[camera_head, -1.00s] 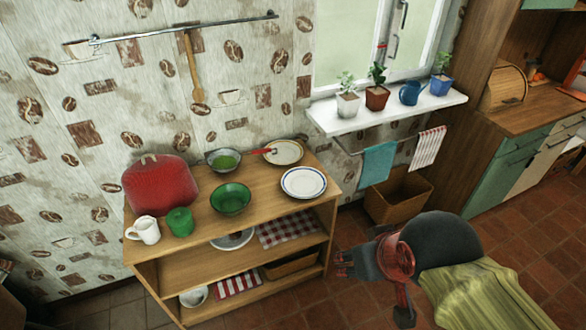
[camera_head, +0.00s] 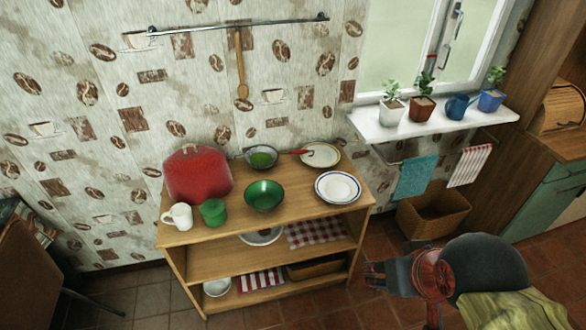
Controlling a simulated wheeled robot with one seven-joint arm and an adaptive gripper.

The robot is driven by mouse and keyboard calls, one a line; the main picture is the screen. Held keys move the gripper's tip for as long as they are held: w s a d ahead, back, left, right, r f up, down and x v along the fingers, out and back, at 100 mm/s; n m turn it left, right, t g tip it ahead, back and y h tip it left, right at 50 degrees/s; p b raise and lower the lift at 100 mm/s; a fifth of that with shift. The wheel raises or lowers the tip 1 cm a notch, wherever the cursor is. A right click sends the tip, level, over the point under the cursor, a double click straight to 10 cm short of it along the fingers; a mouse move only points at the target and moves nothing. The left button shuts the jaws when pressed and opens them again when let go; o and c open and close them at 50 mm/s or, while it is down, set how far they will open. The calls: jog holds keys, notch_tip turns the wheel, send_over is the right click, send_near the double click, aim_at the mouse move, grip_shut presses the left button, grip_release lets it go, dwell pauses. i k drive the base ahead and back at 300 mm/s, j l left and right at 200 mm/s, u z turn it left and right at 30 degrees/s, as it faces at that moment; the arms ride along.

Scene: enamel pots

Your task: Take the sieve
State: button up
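The sieve (camera_head: 262,157) appears to be the round, dark-rimmed piece with a green middle and a red handle pointing right. It lies at the back of the wooden shelf's top, against the wall. Its handle end reaches the rim of a cream plate (camera_head: 321,154). I cannot tell whether the green is in or under it. My gripper (camera_head: 373,276) is at the lower right, in front of and beyond the shelf's right end, well apart from the sieve. It seems empty; its finger opening is too small to read.
A windowsill (camera_head: 440,131) with plants juts out at right. A basket (camera_head: 433,215) stands below. Floor in front is clear.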

aim_at(258, 156)
jog(key=i+u, duration=0.1)
jog(key=u, duration=0.3)
jog(key=i+l+u, duration=0.1)
jog(key=u, duration=0.25)
jog(key=i+l+u, duration=0.1)
jog(key=u, duration=0.3)
jog(key=i+l+u, duration=0.1)
jog(key=l, duration=0.2)
jog(key=i+l+u, duration=0.1)
jog(key=i+l, duration=0.15)
jog(key=i+l+u, duration=0.1)
jog(key=l, duration=0.3)
jog(key=i+l+u, duration=0.1)
jog(key=l, duration=0.25)
jog(key=i+l+u, duration=0.1)
jog(key=l, duration=0.25)
jog(key=i, duration=0.1)
